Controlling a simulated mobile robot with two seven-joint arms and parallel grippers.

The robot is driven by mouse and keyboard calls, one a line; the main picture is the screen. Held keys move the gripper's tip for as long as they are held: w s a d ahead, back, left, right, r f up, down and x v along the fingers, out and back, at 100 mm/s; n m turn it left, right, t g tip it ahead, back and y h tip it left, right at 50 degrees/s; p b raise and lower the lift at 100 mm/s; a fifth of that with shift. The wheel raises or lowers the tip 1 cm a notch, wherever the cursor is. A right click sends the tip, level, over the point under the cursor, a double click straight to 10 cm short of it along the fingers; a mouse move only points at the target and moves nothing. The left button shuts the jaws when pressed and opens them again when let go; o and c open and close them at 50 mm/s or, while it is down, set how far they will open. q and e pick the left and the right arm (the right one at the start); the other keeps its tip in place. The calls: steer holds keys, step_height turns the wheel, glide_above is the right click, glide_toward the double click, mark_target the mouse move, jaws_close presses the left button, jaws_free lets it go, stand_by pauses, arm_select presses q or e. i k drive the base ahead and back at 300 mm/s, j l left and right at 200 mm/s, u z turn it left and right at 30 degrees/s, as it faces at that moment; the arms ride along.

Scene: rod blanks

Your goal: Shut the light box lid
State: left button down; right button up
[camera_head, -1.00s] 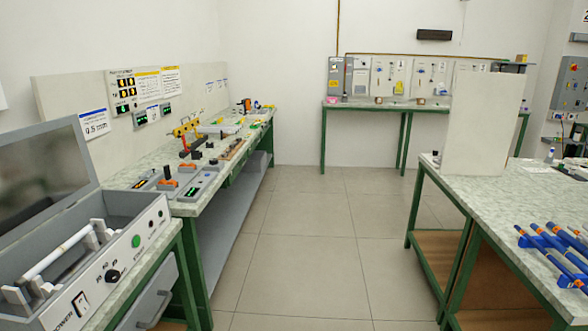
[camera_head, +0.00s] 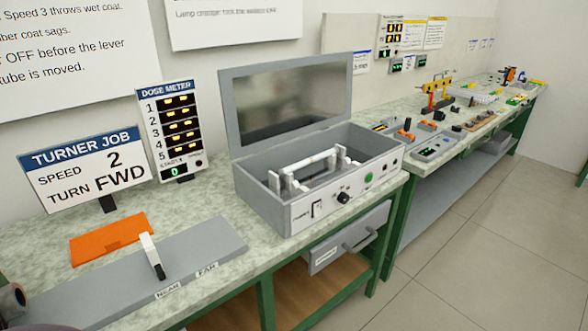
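The light box (camera_head: 262,204) is a grey open-topped case on the bench in the middle of the view. Its lid (camera_head: 226,112) stands raised at the back, tilted upright, with a dark shiny inner panel. A white rod (camera_head: 306,162) lies across white supports inside the box. The front panel has a black knob (camera_head: 343,197), a green button (camera_head: 369,177) and a slotted lever plate (camera_head: 317,208). Neither of my grippers shows in the view. Nothing touches the lid.
A grey plate (camera_head: 205,247) marked NEAR and FAR with a white upright piece, and an orange mat (camera_head: 110,238), lie left of the box. A job sign (camera_head: 90,170) and dose meter (camera_head: 172,130) stand behind them. A drawer (camera_head: 345,240) hangs below. The floor (camera_head: 470,260) is clear at right.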

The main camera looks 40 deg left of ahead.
mark_target(265, 105)
steer(key=i+u, duration=0.1)
steer(key=u, duration=1.8)
steer(key=l+u, duration=0.75)
steer(key=k+l+u, duration=0.2)
steer(key=l, duration=0.25)
steer(key=l+u, duration=0.15)
steer(key=l, duration=0.25)
steer(key=k+l+u, duration=0.2)
steer(key=l, duration=0.2)
steer(key=l+u, duration=0.2)
steer(key=l, duration=0.2)
steer(key=k+l, duration=0.2)
steer(key=l, duration=0.2)
steer(key=k+l+u, duration=0.1)
steer(key=l, duration=0.3)
steer(key=k+l, duration=0.3)
steer(key=k+l+u, duration=0.1)
steer(key=k+l, duration=0.15)
steer(key=l, duration=0.25)
